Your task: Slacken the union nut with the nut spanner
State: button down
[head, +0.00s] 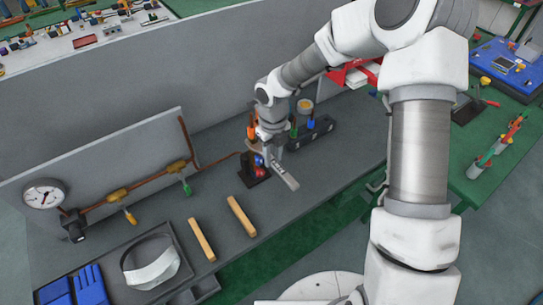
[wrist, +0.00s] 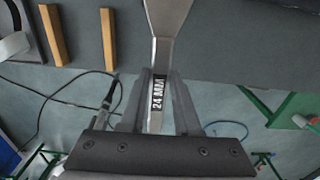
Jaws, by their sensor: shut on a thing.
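My gripper (head: 272,152) is shut on a flat grey spanner (head: 285,177) above the workbench, near the black tool rack. In the wrist view the spanner (wrist: 160,52) sits between the two fingers, its handle marked 24 MM, and its wider end points away from the gripper. A copper pipe line (head: 150,184) with brass fittings runs in front of an upright grey panel, left of my gripper. It carries a yellow-handled valve (head: 130,215) and a green-handled valve (head: 186,186). Which fitting is the union nut, I cannot tell. The spanner is apart from the pipe.
Two wooden bars (head: 201,240) (head: 242,215) lie on the bench front. A tray holds a clear visor (head: 150,265); blue gloves (head: 90,288) lie left of it. A pressure gauge (head: 43,195) stands at the pipe's left end. The black rack (head: 312,135) holds coloured-handled tools.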

aim_at(283, 174)
jog(key=shift+m, duration=0.4)
jog(key=shift+s+d, duration=0.8)
jog(key=shift+s, duration=0.3)
jog(key=shift+s+d, duration=0.75)
jog(key=shift+s, duration=0.35)
jog(key=shift+a, duration=0.25)
